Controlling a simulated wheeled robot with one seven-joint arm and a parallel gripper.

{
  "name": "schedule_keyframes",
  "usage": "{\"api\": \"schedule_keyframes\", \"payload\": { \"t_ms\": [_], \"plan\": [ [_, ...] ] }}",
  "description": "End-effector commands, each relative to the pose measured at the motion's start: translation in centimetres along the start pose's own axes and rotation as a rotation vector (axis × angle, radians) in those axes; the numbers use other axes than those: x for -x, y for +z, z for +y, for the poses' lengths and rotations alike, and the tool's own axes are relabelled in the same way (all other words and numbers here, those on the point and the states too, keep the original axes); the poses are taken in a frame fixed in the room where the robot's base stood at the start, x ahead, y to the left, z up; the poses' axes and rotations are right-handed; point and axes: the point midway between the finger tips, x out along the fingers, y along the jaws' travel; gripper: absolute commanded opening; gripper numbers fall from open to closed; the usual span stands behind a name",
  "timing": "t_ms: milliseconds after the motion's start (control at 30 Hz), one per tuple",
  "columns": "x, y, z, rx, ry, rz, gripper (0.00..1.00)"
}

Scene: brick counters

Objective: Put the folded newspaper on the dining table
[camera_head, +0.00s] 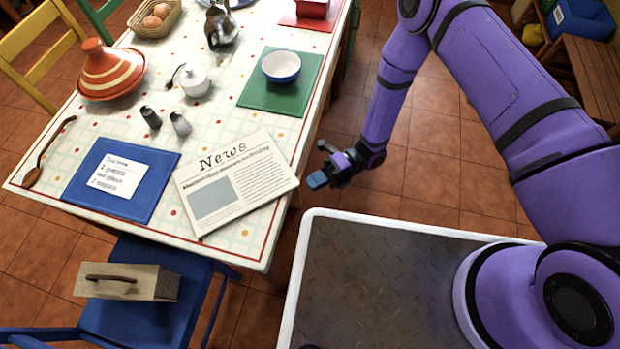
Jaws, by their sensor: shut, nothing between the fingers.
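The folded newspaper (236,183), with a "News" headline and a grey picture block, lies flat on the dining table (225,245) near its right front corner. Its right edge lies close to the table's right edge. The table has a pale cloth with coloured dots. My gripper (318,180) is to the right of the newspaper, past the table's edge, over the tiled floor. It is shut and empty, and it appears apart from the newspaper.
A blue mat (72,190) with a note (120,172) lies left of the newspaper. Two grey shakers (180,124), a tagine (110,70), a sugar pot (195,82) and a bowl (281,67) on a green mat (270,100) stand behind. A blue chair (130,322) holds a wooden box (150,283).

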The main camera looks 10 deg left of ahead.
Motion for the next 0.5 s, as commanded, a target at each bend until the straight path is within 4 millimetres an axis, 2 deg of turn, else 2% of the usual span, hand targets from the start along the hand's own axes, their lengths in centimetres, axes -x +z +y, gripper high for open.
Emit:
{"api": "schedule_keyframes", "payload": {
  "t_ms": [100, 300, 500],
  "plan": [
    [1.5, -1.6, 0.0, -0.003, 0.0, -0.003, 0.0],
    [5.8, -1.4, 0.0, 0.002, -0.001, -0.003, 0.0],
    [9.3, -1.5, 0.0, 0.001, 0.0, -0.001, 0.0]
  ]
}}
